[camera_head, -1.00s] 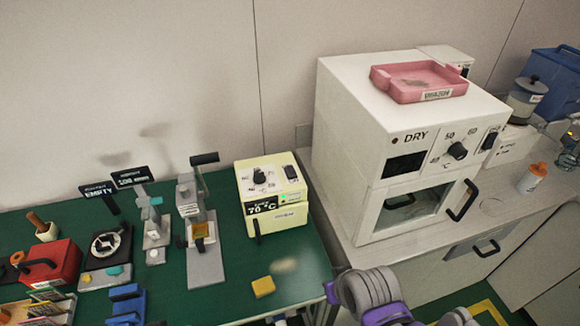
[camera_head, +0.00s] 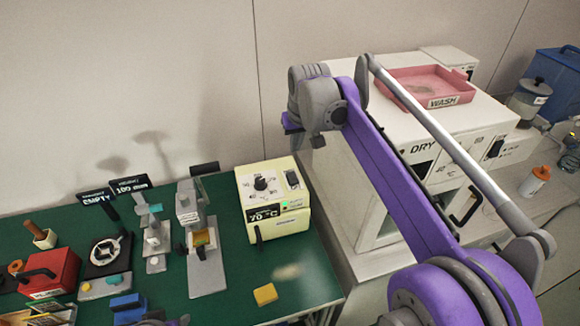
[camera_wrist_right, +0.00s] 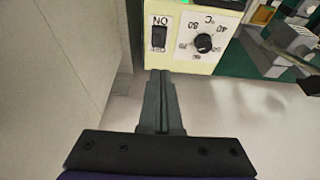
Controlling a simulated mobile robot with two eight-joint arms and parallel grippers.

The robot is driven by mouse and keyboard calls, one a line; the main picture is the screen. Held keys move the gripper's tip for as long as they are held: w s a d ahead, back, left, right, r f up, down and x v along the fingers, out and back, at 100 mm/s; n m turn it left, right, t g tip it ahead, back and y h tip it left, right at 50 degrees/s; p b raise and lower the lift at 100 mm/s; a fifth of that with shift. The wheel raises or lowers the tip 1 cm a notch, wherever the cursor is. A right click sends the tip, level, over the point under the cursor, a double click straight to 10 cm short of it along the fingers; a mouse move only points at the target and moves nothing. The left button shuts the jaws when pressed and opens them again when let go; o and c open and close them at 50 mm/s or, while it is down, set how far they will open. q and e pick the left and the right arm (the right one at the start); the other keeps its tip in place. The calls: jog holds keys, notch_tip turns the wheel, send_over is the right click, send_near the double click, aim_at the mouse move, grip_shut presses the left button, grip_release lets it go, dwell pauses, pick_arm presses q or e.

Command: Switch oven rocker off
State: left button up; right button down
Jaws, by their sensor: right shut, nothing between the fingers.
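The small cream oven (camera_head: 272,228) stands on the green bench, with a dial, a "70 °C" display and a lit green lamp. Its black rocker (camera_head: 292,179) is at the right of the top panel. In the right wrist view the rocker (camera_wrist_right: 159,36) shows upside down with "ON" lettering; its tilt is hard to tell. My right gripper (camera_wrist_right: 160,74) is shut and empty. Its fingertips are just short of the panel edge, in line with the rocker and apart from it.
A larger white "DRY" oven (camera_head: 345,185) with its own rocker (camera_head: 496,147) stands at right, partly behind my right arm. A pink tray (camera_head: 450,98) is on top. Presses, a red box (camera_head: 50,272) and a yellow block (camera_head: 265,294) occupy the green bench.

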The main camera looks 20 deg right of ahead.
aim_at(290, 175)
jog(key=shift+w+r, duration=0.1)
jog(key=shift+w, duration=0.1)
jog(key=x, duration=0.9)
jog(key=s+x, duration=0.1)
jog(key=x, duration=0.4)
jog(key=shift+w+f+b, duration=0.1)
jog(key=shift+f+b, duration=0.25)
jog(key=shift+f, duration=0.1)
